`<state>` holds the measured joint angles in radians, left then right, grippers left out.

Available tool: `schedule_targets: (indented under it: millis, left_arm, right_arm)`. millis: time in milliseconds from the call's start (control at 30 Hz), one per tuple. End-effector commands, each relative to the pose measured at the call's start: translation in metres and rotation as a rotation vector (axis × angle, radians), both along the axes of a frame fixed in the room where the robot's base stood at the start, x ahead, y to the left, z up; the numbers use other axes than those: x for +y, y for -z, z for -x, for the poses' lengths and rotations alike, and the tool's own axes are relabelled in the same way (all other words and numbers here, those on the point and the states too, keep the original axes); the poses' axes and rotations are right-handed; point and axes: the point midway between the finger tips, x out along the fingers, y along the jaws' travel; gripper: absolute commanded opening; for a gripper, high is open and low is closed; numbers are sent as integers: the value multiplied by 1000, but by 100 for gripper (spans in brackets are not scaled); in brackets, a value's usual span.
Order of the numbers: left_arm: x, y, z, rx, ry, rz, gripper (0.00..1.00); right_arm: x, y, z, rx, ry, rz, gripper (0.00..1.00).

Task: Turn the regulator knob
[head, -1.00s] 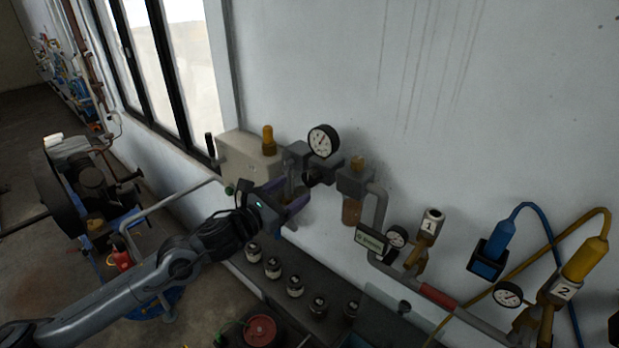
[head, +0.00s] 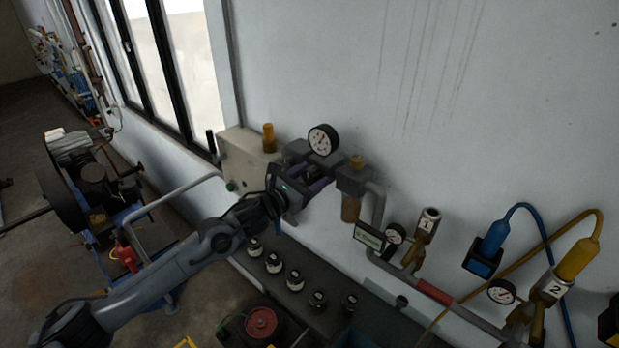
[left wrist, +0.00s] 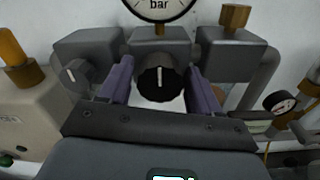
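The regulator knob (left wrist: 156,80) is round and black with a white mark, seen in the left wrist view on the front of a grey regulator body (left wrist: 158,38). My left gripper (left wrist: 157,85) is open, with one purple finger on each side of the knob. A gap shows between the knob and each finger. In the head view my left gripper (head: 318,184) is at the regulator below the round gauge (head: 323,139), and it hides the knob there. My right gripper is not in view.
A beige box (head: 243,158) with an amber knob stands left of the regulator. A small grey knob (left wrist: 75,71) sits left of the left finger. Piping with outlets, a small display (head: 369,236) and hoses runs right. Several jars (head: 273,262) stand on the shelf below.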

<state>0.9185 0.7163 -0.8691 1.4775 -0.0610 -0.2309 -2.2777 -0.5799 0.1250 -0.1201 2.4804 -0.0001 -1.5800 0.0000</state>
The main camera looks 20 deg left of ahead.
Motion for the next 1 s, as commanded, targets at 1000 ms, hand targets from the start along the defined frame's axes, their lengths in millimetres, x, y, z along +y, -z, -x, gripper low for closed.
schedule_targets:
  millis: [1000]
  left_arm:
    - [0, 3, 0, 117, -1, 298, 16]
  right_arm:
    - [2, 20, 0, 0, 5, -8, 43]
